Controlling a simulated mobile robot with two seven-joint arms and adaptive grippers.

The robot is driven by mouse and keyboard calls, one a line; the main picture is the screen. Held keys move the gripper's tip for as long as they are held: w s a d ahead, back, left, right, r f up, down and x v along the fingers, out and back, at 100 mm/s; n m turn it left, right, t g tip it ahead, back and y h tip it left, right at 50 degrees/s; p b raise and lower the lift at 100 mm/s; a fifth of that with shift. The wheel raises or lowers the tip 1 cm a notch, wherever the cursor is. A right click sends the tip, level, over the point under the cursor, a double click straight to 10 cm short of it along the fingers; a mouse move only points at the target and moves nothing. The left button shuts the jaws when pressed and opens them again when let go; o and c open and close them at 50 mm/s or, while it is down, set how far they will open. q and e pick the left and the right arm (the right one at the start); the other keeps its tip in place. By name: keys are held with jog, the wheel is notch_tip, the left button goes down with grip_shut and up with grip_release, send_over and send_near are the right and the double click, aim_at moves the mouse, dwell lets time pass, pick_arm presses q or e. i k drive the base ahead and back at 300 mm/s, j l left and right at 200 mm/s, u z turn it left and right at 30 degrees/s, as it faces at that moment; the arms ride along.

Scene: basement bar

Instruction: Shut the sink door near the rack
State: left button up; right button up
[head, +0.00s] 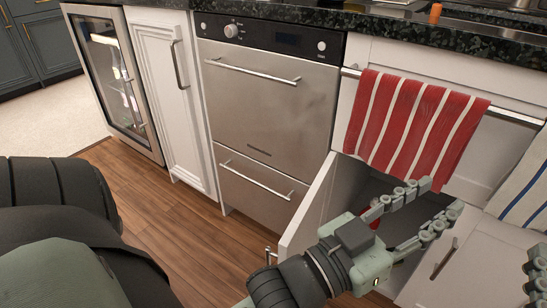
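The white sink door (316,205) stands open below the red striped towel, swung out to the left of a dark cabinet opening (362,190). A metal handle (269,254) shows at its outer edge. My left gripper (443,197) is open and empty, its fingers spread in front of the opening, to the right of the door. Its wrist hides the door's lower right part; contact with the door cannot be told. Part of my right gripper (538,275) shows at the right edge; its opening is cut off.
A towel rail (515,115) holds a red striped towel (412,125) and a blue striped towel (525,185). A steel appliance (270,110) is left of the open door. Another white door (465,275) is right of the opening. Wood floor (165,225) is clear at left.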

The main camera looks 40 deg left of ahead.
aim_at(301, 234)
jog(key=j, duration=0.55)
jog(key=k+j+z, duration=0.1)
jog(key=j, duration=0.5)
jog(key=j+z, duration=0.1)
jog(key=j, duration=0.45)
jog(key=l+u, duration=0.25)
jog(key=k+l+u, duration=0.25)
jog(key=i+l, duration=0.05)
jog(key=l, duration=0.1)
